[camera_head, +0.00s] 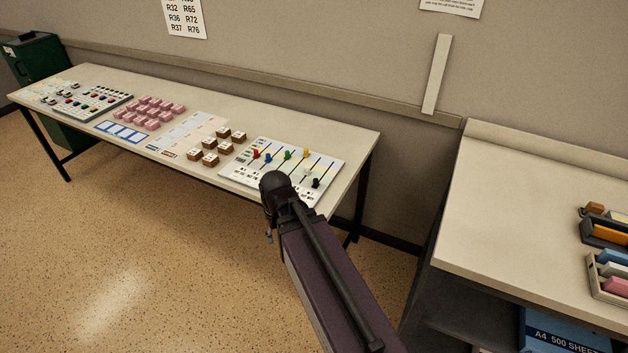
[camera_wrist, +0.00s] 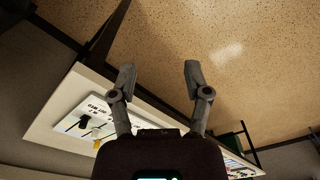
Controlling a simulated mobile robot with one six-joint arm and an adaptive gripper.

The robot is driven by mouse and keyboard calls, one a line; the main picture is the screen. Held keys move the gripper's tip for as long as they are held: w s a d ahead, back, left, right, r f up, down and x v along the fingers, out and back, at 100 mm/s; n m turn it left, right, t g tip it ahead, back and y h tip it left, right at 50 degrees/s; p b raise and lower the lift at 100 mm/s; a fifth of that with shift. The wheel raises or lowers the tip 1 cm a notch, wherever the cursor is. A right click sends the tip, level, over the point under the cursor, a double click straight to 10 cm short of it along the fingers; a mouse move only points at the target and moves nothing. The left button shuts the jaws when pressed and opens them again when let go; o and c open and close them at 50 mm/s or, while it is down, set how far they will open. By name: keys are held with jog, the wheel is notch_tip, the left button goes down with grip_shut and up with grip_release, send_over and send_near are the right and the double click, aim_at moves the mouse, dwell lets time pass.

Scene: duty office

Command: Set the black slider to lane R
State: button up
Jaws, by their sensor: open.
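The white slider panel (camera_head: 262,184) lies at the right end of the long table, with several slots and coloured knobs. The black slider (camera_head: 316,183) is the rightmost knob, at the near right part of the panel. The lane markings are too small to read. Part of the panel (camera_wrist: 70,127) shows at the left in the wrist view, upside down. My gripper (camera_wrist: 158,72) is open and empty, its two fingers spread apart. In the head view my wrist covers the panel's near edge, left of the black slider, and the fingers are mostly hidden.
Wooden blocks (camera_head: 210,159) and pink blocks (camera_head: 150,112) stand left of the panel on the long table (camera_head: 300,130). A second table (camera_head: 520,220) with trays stands to the right, beyond a gap. The wall is close behind.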

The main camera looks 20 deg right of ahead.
jog(key=w+d+r+m+t+p, duration=0.1)
jog(key=w+d+r+t+p, duration=0.15)
jog(key=w+d, duration=1)
jog(key=t+p, duration=0.1)
jog(key=t, duration=0.1)
send_near(316, 180)
notch_tip(316, 180, up, 4)
jog(key=shift+s+a+f+h, duration=0.25)
jog(key=shift+s+a+h, duration=0.05)
jog(key=shift+s, duration=0.15)
jog(key=shift+f, duration=0.15)
jog(key=b+x, duration=1.2)
jog(key=x, duration=0.1)
jog(key=shift+f+b, duration=0.3)
jog(key=shift+f, duration=0.05)
